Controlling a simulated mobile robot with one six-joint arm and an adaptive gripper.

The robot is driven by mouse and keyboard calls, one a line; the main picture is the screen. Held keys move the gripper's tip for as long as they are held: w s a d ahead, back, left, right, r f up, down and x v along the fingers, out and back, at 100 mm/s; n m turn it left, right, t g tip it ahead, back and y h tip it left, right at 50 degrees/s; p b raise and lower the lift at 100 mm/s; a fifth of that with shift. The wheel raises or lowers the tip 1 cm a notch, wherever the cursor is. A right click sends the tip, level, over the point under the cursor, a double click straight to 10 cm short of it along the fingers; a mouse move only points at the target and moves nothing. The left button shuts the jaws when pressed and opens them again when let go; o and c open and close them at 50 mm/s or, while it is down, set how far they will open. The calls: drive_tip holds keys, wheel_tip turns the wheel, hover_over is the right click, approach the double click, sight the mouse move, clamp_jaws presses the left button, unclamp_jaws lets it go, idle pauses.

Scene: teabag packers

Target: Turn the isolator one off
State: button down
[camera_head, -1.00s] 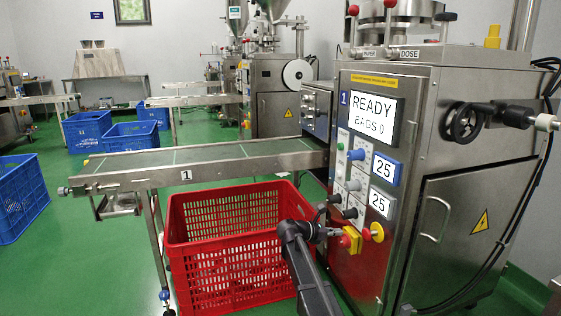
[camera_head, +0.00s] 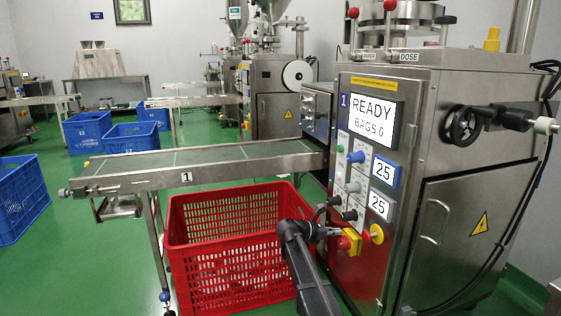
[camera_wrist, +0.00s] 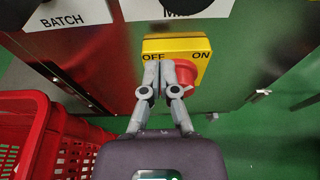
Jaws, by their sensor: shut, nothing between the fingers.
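The isolator is a yellow box (camera_wrist: 176,45) with a red knob (camera_wrist: 187,72) on the steel machine front. OFF is printed at its left and ON at its right. In the head view its yellow part (camera_head: 352,246) is low on the panel of machine 1. My gripper (camera_wrist: 158,66) is shut and empty, with its fingertips just below the OFF label at the left side of the red knob. I cannot tell whether they touch it. The fingers hide part of the knob, so its setting is unclear. In the head view my gripper (camera_head: 333,232) is beside the isolator.
A red crate (camera_head: 232,273) stands left of my arm, below the conveyor (camera_head: 200,165). A yellow-and-red button (camera_head: 376,233) is right of the isolator. The display (camera_head: 372,120) reads READY, BAGS 0. Knobs (camera_head: 356,157) line the panel above.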

drive_tip(key=shift+a, duration=0.1)
drive_tip(key=shift+s+a, duration=0.3)
drive_tip(key=shift+a, duration=0.6)
drive_tip(key=shift+s+a, duration=0.35)
drive_tip(key=shift+a, duration=0.6)
drive_tip(key=shift+s+a, duration=0.3)
drive_tip(key=shift+a, duration=0.6)
drive_tip(key=shift+s, duration=0.1)
drive_tip(key=s+y+p, duration=0.2)
drive_tip(key=s+p, duration=0.1)
drive_tip(key=p, duration=0.1)
drive_tip(key=shift+s+d+f+g+y, duration=0.1)
drive_tip(key=shift+f+g+y, duration=0.05)
drive_tip(key=shift+g+y, duration=0.25)
drive_tip(key=shift+d, duration=0.1)
drive_tip(key=shift+w+d, duration=0.35)
drive_tip(key=shift+d, duration=0.75)
drive_tip(key=shift+w+d, duration=0.4)
drive_tip(key=shift+d, duration=0.65)
drive_tip(key=shift+w+d, duration=0.35)
drive_tip(key=shift+d, duration=0.75)
